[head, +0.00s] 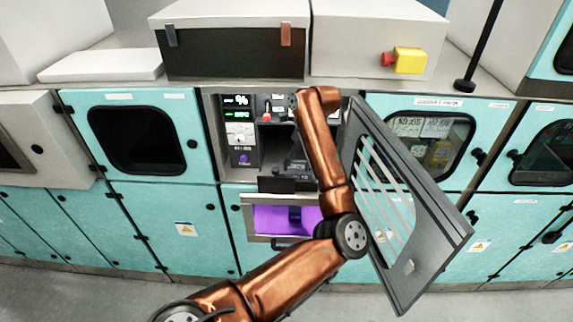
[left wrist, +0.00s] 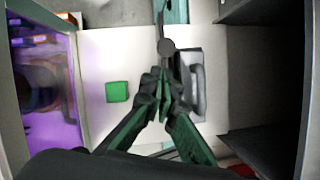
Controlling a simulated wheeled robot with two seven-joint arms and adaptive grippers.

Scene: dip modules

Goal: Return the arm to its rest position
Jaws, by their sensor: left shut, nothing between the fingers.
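My copper left arm (head: 318,145) reaches up from the bottom of the head view, with its far end at the open compartment in the turquoise cabinet row. My left gripper (head: 292,168) is dark and hard to make out there. In the left wrist view my left gripper (left wrist: 163,100) has its fingers together, with nothing between them. It is over a pale surface, with a grey handle-like part (left wrist: 197,88) just to its right and a green square (left wrist: 117,92) to its left. My right gripper is not in view.
The open grey door (head: 458,232) with a slatted window stands close to the right of my left arm. A purple-lined drawer (head: 268,219) sits below the compartment. A control panel (head: 239,133) is at the compartment's left. The floor in front is clear at lower left.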

